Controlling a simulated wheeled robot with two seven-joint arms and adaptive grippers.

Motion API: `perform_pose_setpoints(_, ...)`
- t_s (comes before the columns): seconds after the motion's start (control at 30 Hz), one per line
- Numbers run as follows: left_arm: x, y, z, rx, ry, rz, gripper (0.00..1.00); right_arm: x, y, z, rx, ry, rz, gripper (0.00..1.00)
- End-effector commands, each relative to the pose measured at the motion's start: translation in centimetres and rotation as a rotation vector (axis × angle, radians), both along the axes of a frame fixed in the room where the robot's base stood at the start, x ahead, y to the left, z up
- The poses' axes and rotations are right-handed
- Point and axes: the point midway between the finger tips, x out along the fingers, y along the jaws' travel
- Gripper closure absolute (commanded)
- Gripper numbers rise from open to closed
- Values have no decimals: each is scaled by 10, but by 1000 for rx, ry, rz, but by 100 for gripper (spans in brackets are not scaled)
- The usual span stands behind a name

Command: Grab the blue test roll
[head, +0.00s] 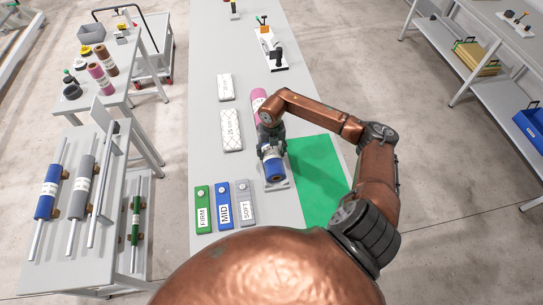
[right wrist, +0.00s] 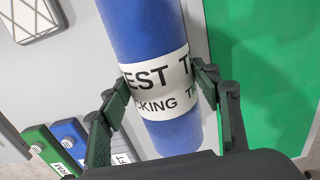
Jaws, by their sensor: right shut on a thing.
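The blue test roll (head: 275,172) is on the long grey table, beside the left edge of a green mat. In the right wrist view the blue roll (right wrist: 146,40) has a white label band with black print. My right gripper (head: 271,150) reaches over it from the right. In the wrist view the fingers of the right gripper (right wrist: 160,95) lie on both sides of the label band, shut on the roll. Part of the roll is hidden behind the gripper in the head view. My left gripper is not in view.
Green, blue and grey tagged blocks (head: 223,205) lie left of the roll. A pink roll (head: 258,100) and white quilted pads (head: 231,130) lie farther up the table. The green mat (head: 316,172) is bare. A side table (head: 120,185) at left holds rolls on rods.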

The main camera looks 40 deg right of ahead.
Motion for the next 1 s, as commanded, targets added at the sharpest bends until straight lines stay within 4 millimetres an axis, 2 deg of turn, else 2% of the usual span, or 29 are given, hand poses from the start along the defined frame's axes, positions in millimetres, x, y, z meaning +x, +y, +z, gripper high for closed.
perform_pose_setpoints(0.07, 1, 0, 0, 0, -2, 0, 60, 0, 0, 0, 0, -1, 0, 59)
perform_pose_setpoints(0.33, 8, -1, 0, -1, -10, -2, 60, 0, 0, 0, 0, -1, 0, 78)
perform_pose_setpoints(0.73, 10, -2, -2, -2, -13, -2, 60, 1, -1, 7, -2, -4, 1, 78)
perform_pose_setpoints(0.93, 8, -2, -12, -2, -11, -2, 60, 2, -1, 33, -3, -5, 1, 78)
perform_pose_setpoints(1.0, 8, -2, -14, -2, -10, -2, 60, 9, 11, 45, 1, -9, 4, 78)
